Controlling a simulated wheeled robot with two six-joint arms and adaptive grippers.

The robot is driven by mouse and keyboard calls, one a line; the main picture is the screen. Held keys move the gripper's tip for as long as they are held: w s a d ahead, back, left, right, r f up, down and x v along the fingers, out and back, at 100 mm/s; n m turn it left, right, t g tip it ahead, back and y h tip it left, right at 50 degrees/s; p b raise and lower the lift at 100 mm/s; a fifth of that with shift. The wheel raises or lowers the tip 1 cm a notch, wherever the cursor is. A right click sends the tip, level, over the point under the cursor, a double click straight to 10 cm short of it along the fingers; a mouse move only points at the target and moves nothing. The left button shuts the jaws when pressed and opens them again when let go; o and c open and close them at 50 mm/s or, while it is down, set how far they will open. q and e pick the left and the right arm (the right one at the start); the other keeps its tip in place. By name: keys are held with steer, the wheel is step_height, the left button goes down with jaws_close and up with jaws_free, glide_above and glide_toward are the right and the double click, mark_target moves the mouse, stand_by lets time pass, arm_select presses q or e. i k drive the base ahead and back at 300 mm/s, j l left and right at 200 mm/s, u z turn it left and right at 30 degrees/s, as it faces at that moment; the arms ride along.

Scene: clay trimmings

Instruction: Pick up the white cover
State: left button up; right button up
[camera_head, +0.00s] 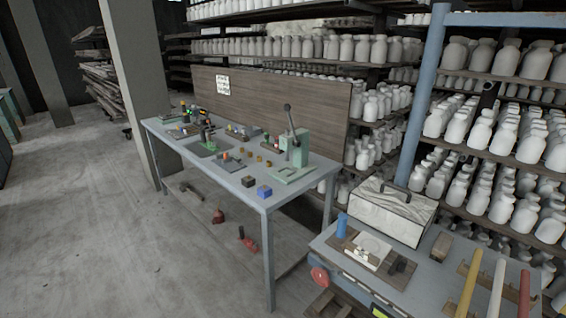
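A white, marbled, box-like cover (388,216) with a dark handle on top is in the head view, right of centre. It rests on the back left part of the grey-blue work table (425,283) at the lower right. Its front face and top show; its underside and back are hidden. Neither of my grippers is in view, and nothing is seen touching the cover.
A wooden board with white pieces (370,250) and a blue cylinder (342,224) stand in front of the cover. Yellow, white and red rods (524,295) lie right. A long bench (225,180) with a green press (294,150) stands left. Shelves of white bottles rise behind. Left floor is open.

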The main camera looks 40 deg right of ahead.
mark_target(404, 216)
steer(key=i+z, duration=0.3)
steer(key=i+j+z, duration=0.5)
steer(key=i+z, duration=0.15)
steer(key=i, duration=0.15)
steer(key=i+j+z, duration=0.25)
steer(key=z, duration=0.15)
steer(key=i+j+z, duration=0.2)
steer(key=z, duration=0.2)
steer(key=i+j+z, duration=0.15)
steer(key=j+z, duration=0.6)
steer(key=i+j+z, duration=0.1)
steer(key=j+z, duration=0.3)
steer(key=j, duration=0.1)
